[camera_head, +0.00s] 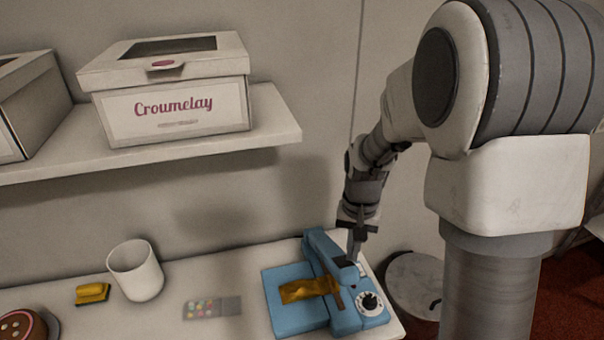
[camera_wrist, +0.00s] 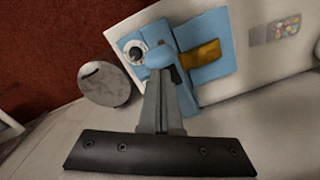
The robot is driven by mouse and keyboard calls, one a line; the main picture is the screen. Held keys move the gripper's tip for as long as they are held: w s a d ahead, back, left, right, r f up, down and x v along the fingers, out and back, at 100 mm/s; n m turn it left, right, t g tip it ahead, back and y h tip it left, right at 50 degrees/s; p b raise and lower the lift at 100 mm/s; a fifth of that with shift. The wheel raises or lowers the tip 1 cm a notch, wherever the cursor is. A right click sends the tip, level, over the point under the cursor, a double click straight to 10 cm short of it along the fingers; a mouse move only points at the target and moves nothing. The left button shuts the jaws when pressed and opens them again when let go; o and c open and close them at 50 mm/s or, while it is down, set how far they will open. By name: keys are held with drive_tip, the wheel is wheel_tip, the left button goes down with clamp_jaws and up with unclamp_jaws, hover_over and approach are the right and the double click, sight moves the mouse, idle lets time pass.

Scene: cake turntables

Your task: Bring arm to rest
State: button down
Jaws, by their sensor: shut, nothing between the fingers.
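My gripper (camera_head: 353,258) is over the right end of a blue machine (camera_head: 287,305) on the counter, its fingers pointing down near the machine's arm. The fingers are together with nothing between them. In the wrist view my gripper (camera_wrist: 160,78) also shows shut, with its tips in front of the blue machine (camera_wrist: 213,62). I cannot tell whether the tips touch it. The machine has a white dial (camera_head: 370,302) at its front right, and a brown-gold strip (camera_head: 308,289) lies across it.
On the counter stand a white cup (camera_head: 136,270), a yellow block (camera_head: 92,293), a small card with coloured dots (camera_head: 212,307) and part of a round brown item (camera_head: 20,326). A shelf (camera_head: 270,122) above bears a "Croumelay" box (camera_head: 172,112). A round marbled top (camera_head: 414,283) stands right of the counter.

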drive_tip(key=s+r+n+t, duration=0.3)
drive_tip(key=s+r+t, duration=0.2)
drive_tip(key=s+r, duration=1.2)
drive_tip(key=shift+s+a+r+n+t, duration=0.2)
drive_tip(key=shift+s+r+n+t, duration=0.15)
drive_tip(key=shift+r, duration=0.2)
